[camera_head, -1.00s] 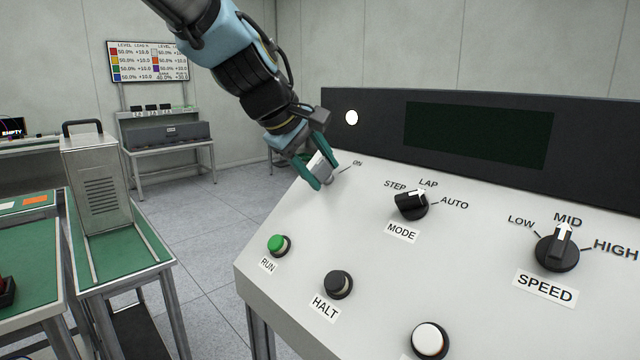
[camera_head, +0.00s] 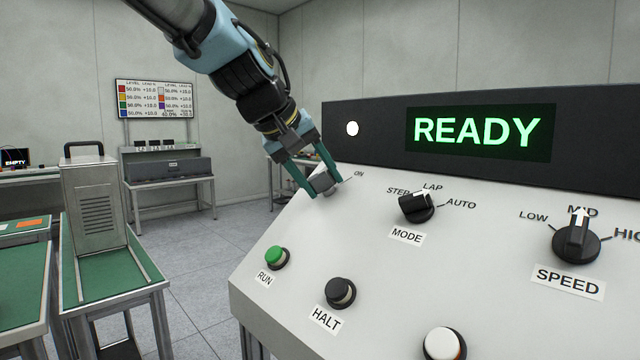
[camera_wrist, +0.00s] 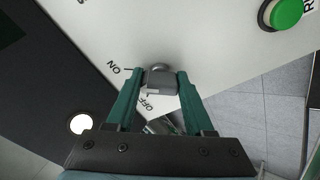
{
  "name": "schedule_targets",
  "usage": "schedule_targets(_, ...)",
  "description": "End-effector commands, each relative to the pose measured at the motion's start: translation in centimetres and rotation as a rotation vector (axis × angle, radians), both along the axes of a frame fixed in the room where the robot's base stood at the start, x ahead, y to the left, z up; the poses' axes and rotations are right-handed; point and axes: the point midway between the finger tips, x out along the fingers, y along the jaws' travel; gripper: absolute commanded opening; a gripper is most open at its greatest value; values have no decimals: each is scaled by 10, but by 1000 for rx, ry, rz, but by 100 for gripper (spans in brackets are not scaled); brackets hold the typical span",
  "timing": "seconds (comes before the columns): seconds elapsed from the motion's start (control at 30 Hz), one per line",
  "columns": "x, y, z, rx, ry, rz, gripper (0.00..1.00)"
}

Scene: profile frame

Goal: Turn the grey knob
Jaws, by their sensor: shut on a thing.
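The grey knob (camera_head: 322,182) sits at the upper left of the sloped white control panel (camera_head: 370,260). My gripper (camera_head: 322,184) is shut on it, with one green finger on each side. In the wrist view the grey knob (camera_wrist: 160,82) lies between the fingertips of my gripper (camera_wrist: 158,86). The ON mark and the OFF mark show beside the knob in the wrist view. The knob's pointer is hard to make out. The display (camera_head: 478,132) behind the panel reads READY in green.
The black MODE knob (camera_head: 417,207) and SPEED knob (camera_head: 576,243) stand to the right. The green RUN button (camera_head: 276,257), black HALT button (camera_head: 340,292) and a white button (camera_head: 443,343) are nearer. A metal case (camera_head: 95,205) stands on a green-topped bench at left.

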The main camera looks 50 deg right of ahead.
Motion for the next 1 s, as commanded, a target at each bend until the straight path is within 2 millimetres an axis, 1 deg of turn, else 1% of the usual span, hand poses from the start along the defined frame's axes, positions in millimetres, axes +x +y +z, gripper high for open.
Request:
schedule_targets(0.37,0,0,-1,2,-3,-5,0)
schedule_targets(0.4,0,0,-1,2,-3,-5,56)
schedule_targets(0.63,0,0,0,1,-3,-4,82)
schedule_targets(0.87,0,0,0,1,-2,-3,82)
schedule_targets(1.0,0,5,6,-1,-3,-2,82)
